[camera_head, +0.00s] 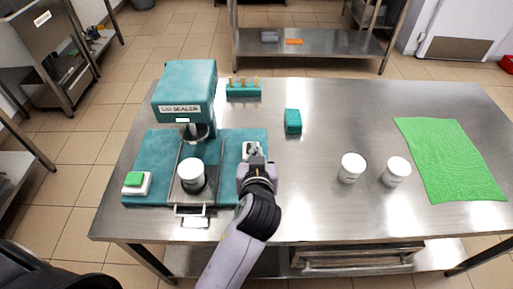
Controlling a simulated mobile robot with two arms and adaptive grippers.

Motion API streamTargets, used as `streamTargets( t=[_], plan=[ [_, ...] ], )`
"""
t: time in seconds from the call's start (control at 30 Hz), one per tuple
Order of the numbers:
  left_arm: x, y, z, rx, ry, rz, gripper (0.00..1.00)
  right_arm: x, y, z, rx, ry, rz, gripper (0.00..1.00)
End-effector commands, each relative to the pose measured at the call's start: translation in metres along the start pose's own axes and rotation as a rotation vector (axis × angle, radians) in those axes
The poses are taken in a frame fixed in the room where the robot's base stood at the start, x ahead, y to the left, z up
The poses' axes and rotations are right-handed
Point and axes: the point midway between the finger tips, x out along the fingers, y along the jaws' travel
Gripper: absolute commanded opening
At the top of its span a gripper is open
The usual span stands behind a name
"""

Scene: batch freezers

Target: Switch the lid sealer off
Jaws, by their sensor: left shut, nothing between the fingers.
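The lid sealer is a teal machine (186,88) with a "LID SEALER" label and a small lit strip on its head, on a teal base (155,150). A green button (134,179) on a white box sits at the base's left. A white tub (191,172) stands in the middle slide, in front of the sealing head. A small white switch box (246,147) sits on the base's right side. My left gripper (255,156) is shut and empty right at this box, covering part of it. I cannot tell whether they touch or how the switch is set. My right gripper is not in view.
On the steel table (320,205) are two white tubs (352,167) (396,171), a teal block (293,121), a teal rack (243,90) with several small upright items, and a green cloth (452,160). The table between the sealer and the tubs is clear.

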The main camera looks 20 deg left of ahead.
Motion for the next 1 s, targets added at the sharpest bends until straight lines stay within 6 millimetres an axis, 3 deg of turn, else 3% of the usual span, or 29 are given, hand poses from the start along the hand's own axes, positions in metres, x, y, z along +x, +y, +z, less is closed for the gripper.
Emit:
streamTargets(
  t=[0.37,0.47,0.87,1.0],
  plan=[
    [0.007,-0.001,0.000,0.004,-0.001,-0.001,0.00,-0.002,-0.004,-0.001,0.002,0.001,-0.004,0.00],
    [0.020,-0.001,-0.001,0.005,-0.002,-0.001,0.00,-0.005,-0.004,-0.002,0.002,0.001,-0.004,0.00],
    [0.104,-0.002,-0.001,0.005,-0.004,-0.003,0.00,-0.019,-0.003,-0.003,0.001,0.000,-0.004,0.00],
    [0.106,-0.001,0.025,0.006,-0.007,0.000,0.00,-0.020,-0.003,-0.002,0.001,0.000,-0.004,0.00]
  ],
)
